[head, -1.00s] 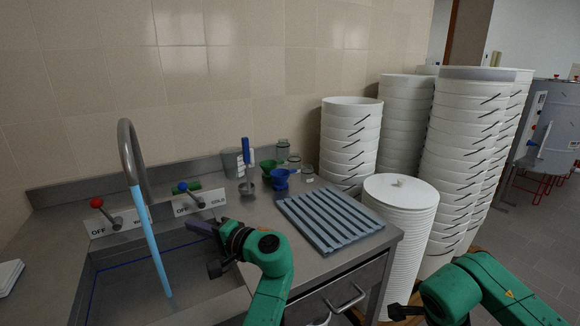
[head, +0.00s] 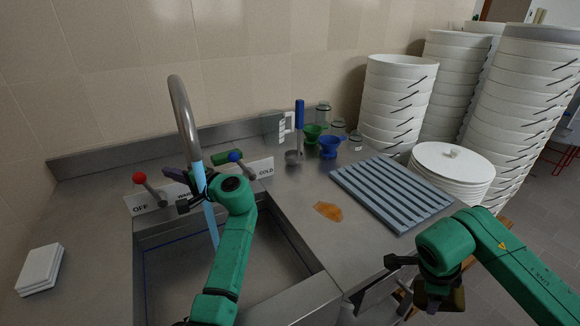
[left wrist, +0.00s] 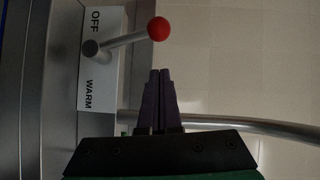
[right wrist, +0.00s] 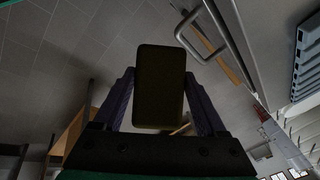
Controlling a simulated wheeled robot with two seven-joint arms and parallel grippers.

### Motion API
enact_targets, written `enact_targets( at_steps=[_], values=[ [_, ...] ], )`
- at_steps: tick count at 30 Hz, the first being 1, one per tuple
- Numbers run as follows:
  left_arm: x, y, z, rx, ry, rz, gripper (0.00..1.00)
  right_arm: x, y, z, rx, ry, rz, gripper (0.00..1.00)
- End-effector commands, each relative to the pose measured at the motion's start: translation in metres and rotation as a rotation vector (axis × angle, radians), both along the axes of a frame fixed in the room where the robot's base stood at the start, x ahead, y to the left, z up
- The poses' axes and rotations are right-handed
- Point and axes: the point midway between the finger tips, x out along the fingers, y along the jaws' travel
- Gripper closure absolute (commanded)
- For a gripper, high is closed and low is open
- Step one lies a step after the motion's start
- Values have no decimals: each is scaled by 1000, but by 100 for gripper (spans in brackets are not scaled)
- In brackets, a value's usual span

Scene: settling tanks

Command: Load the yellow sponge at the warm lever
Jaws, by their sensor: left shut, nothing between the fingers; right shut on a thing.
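In the left wrist view the lever (left wrist: 124,41) sticks out from the plate, whose OFF and WARM show. My left gripper (head: 172,180) is shut and empty, just right of the lever; its fingertips (left wrist: 160,75) show below the red knob, apart from it. My right gripper (head: 430,285) is shut on the yellow sponge (right wrist: 160,88), a dark yellowish block low at the right, clear of the counter.
A curved tap (head: 182,115) with a light blue stream (head: 210,220) stands over the sink (head: 270,262), beside my left arm. The blue-knobbed cold lever (head: 240,163) is close right. A ribbed rack (head: 390,192), an orange-brown stain (head: 329,211) and white tub stacks (head: 393,105) lie rightward.

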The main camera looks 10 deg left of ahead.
Motion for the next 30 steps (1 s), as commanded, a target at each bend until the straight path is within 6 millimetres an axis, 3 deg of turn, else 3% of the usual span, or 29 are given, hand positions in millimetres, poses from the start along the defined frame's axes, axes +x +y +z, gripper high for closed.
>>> enact_targets(
  at_steps=[7,19,30],
  values=[
    [-14,35,-2,0,-1,0,100,0,0,17,-1,0,0,70],
    [-17,40,-5,-9,-8,0,100,0,0,16,0,0,0,70],
    [-31,57,-6,-185,-141,0,100,0,0,18,0,0,0,70]
  ],
)
